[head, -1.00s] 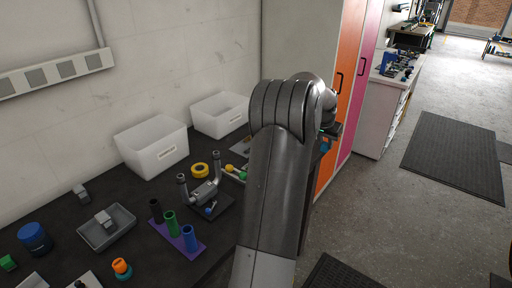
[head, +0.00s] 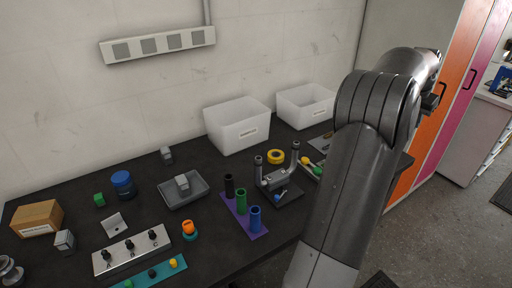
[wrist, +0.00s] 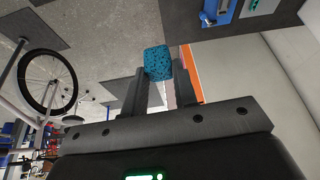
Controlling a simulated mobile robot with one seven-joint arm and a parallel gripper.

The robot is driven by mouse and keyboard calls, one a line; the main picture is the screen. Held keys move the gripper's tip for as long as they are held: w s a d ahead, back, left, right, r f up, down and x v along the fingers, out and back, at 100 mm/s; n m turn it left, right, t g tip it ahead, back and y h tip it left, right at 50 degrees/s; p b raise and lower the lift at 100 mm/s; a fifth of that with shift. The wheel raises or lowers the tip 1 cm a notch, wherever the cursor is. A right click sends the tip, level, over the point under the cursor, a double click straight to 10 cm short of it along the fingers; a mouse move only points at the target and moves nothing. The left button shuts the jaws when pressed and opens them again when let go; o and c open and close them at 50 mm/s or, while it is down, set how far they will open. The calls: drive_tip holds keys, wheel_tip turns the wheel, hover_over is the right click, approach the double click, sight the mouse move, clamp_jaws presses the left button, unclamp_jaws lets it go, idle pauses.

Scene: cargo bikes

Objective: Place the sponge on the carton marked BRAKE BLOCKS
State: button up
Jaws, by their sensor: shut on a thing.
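The sponge (wrist: 158,62) is a blue speckled block in the wrist view. It is held at the tips of the fingers of my gripper (wrist: 159,82), which is shut on it. In the head view, my gripper (head: 431,101) is at the upper right, largely hidden behind my arm, and the sponge cannot be made out there. A brown cardboard carton (head: 37,218) stands on the dark bench at the far left, well away from my gripper. Its marking is too small to read.
Two white bins (head: 238,126) stand along the wall. A grey tray (head: 184,190), a blue jar (head: 123,184), a purple rack of tubes (head: 243,214) and a switch box (head: 131,252) crowd the bench (head: 85,202). A small grey block (head: 65,241) sits close to the carton.

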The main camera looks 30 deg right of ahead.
drive_tip(key=w+a+n+t+y, duration=0.1)
drive_tip(key=w+a+n, duration=0.3)
drive_tip(key=w+a, duration=1.2)
drive_tip(key=w+a+n+t, duration=0.2)
drive_tip(key=w+a+n, duration=0.3)
drive_tip(key=w+a, duration=1.05)
drive_tip(key=w+a+n+y, duration=0.1)
drive_tip(key=w+a+n, duration=0.1)
drive_tip(key=w+a, duration=0.75)
drive_tip(key=w+a+n+y, duration=0.1)
drive_tip(key=w+a+n, duration=0.35)
drive_tip(key=a, duration=0.75)
drive_tip(key=n+y, duration=0.3)
drive_tip(key=n, duration=0.3)
hover_over(41, 212)
drive_tip(key=s, duration=0.2)
drive_tip(key=shift+t, duration=0.3)
drive_tip(key=f, duration=1.2)
drive_tip(key=shift+d, duration=0.35)
drive_tip(key=shift+f, duration=2)
